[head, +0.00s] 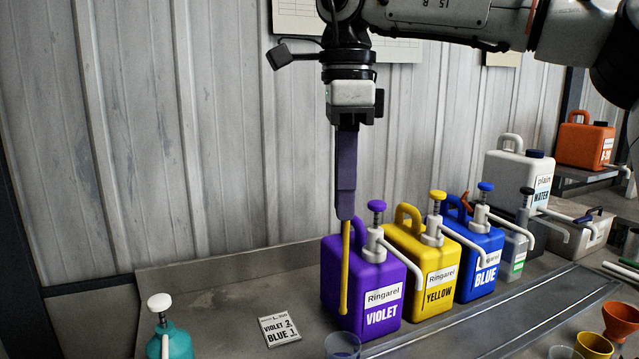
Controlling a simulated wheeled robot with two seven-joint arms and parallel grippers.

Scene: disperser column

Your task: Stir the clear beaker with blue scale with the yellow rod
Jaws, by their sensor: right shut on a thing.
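My right gripper (345,213) comes down from the top of the head view and is shut on the yellow rod (345,268). The rod hangs nearly upright, its lower end in front of the violet jug. A clear beaker (342,346) stands at the bottom edge, cut off by the frame and below the rod's tip. It looks bluish, but I cannot make out a scale on it. The rod's tip shows above the beaker's rim in the picture, apart from it. Another clear vessel (562,353) is partly visible at bottom right. My left gripper is not in view.
Violet (365,285), yellow (418,270) and blue (478,262) pump jugs stand in a row behind the metal strip (500,308). A label card (280,329) and teal bottle (173,340) are left. Orange (619,318) and yellow (594,345) cups stand bottom right.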

